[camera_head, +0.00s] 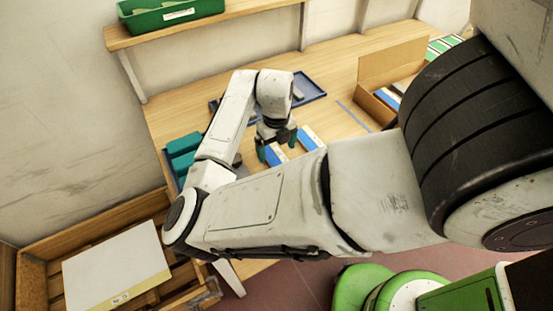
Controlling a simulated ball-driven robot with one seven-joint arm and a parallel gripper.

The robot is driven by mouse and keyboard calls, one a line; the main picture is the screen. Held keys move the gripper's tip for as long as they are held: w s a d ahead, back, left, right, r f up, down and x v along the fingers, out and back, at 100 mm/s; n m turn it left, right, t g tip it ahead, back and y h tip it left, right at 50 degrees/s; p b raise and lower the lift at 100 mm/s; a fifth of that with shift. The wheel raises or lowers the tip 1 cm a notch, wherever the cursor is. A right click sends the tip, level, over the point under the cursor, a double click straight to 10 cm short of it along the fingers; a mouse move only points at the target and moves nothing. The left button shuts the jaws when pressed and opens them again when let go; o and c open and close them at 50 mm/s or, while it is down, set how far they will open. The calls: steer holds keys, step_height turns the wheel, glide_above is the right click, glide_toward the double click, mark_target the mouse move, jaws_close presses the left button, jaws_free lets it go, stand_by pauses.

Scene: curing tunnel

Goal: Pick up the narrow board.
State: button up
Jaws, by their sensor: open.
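My gripper (277,147) has teal fingers and points down over the wooden table (180,100). Its fingers are apart. A white and blue board (276,155) lies below and between the fingers, partly hidden by my arm; I cannot tell whether they touch it. A second white and blue board (311,138) lies just to the right of the gripper. I cannot tell which of the two is the narrow board.
A blue tray (313,84) lies behind the gripper. Teal blocks (183,146) sit at the table's left edge. An open cardboard box (393,66) stands at right. A green bin (170,20) is on the shelf. A wooden crate (32,270) holding a white panel is at lower left.

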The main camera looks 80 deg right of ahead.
mark_target(277, 159)
steer(key=shift+f+p, duration=0.5)
steer(key=shift+f, duration=1.5)
steer(key=shift+c, duration=0.2)
steer(key=c, duration=1.1)
steer(key=shift+r, duration=0.1)
